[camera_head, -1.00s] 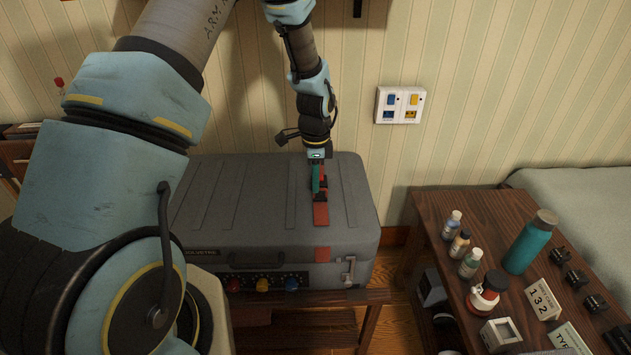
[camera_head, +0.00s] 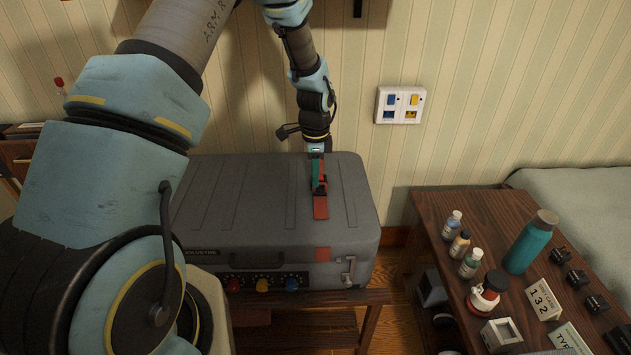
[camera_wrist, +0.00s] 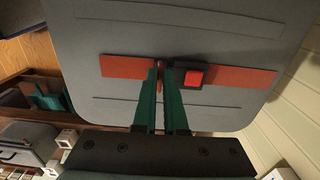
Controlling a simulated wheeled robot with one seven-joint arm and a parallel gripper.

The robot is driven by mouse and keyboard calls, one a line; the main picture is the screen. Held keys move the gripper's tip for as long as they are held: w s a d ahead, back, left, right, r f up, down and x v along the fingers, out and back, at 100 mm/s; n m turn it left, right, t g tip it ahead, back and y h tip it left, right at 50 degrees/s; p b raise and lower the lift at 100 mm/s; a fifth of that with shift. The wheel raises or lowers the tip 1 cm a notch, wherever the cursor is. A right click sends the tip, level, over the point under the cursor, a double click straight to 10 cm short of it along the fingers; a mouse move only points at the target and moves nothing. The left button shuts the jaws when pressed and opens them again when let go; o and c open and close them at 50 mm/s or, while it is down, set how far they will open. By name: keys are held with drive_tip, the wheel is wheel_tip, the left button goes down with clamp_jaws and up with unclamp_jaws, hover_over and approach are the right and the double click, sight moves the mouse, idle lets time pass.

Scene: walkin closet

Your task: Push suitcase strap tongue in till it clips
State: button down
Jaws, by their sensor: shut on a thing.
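The grey suitcase (camera_head: 250,190) lies flat, with a red strap (camera_head: 320,208) running over its lid. In the wrist view the strap shows in two stretches, a left one (camera_wrist: 122,66) and a right one (camera_wrist: 242,81). The right stretch ends at a black buckle (camera_wrist: 193,78) with a red button. My gripper (camera_head: 318,176) is over the strap, its green fingers (camera_wrist: 163,68) shut on the strap tongue just beside the buckle. The fingers hide most of the tongue. I cannot tell how far it sits in the buckle.
The suitcase rests on a wooden stand (camera_head: 345,298) close to the striped wall. A switch plate (camera_head: 400,105) is on that wall. At the right, a wooden table (camera_head: 425,205) holds small bottles, a teal flask (camera_head: 530,242) and other small items. Floor shows between the stand and table.

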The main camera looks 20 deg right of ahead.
drive_tip(key=shift+w+d, duration=0.15)
drive_tip(key=shift+w, duration=0.45)
drive_tip(key=c, duration=1)
unclamp_jaws()
drive_tip(key=shift+o, duration=0.2)
wheel_tip(320, 180, up, 11)
drive_tip(key=b, duration=0.2)
drive_tip(key=shift+f, duration=0.1)
drive_tip(key=shift+c, duration=0.3)
